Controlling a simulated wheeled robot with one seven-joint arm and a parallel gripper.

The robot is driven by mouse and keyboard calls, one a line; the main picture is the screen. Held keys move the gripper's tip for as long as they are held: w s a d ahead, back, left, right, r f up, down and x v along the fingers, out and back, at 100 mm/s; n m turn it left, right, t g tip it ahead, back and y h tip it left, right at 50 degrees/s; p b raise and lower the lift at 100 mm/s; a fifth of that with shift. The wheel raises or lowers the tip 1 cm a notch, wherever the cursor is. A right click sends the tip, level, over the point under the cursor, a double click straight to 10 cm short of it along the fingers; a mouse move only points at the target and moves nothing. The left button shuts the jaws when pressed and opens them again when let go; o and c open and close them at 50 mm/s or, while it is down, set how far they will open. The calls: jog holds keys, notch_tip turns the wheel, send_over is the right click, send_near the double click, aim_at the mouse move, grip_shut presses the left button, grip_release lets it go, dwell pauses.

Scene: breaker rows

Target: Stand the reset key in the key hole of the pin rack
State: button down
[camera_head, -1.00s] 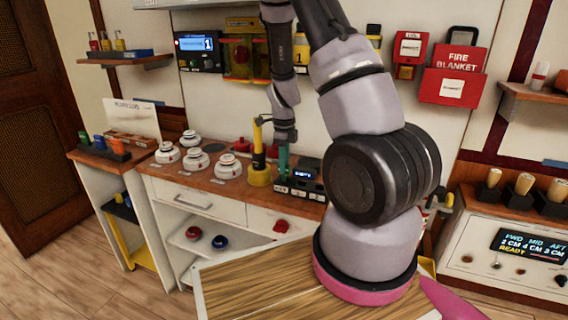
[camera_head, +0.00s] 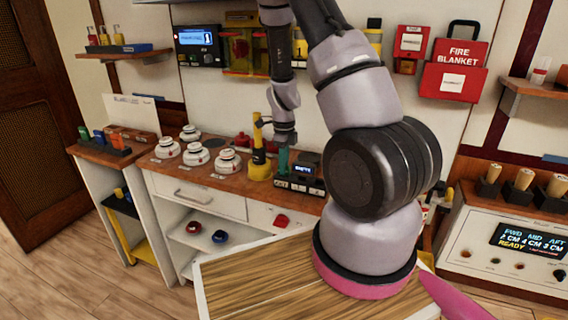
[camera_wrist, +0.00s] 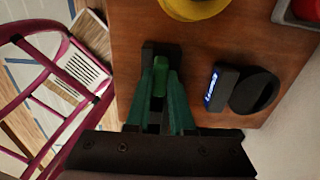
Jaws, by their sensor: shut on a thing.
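My gripper (camera_wrist: 160,112) points down over the wooden counter, its teal fingers shut on a small green piece that looks like the reset key (camera_wrist: 160,72). In the head view my gripper (camera_head: 283,160) is low, beside a black unit (camera_head: 302,187) with pale labels and a small lit display. In the wrist view a dark block (camera_wrist: 148,52) lies around or under the green piece; I cannot tell whether the piece sits in it. A black rack (camera_head: 116,151) with green, blue and orange pieces stands at the left and may be the pin rack. Its key hole cannot be made out.
A yellow-based stand (camera_head: 259,172) is close left of my gripper. White round detectors (camera_head: 196,155) stand further left on the counter. A lit display (camera_wrist: 213,88) and a black round part (camera_wrist: 254,90) are close to the fingers on the wall side.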

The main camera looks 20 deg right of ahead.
jog(key=c, duration=0.7)
grip_release()
jog(key=shift+f, duration=0.1)
notch_tip(320, 180, up, 11)
jog(key=shift+f, duration=0.1)
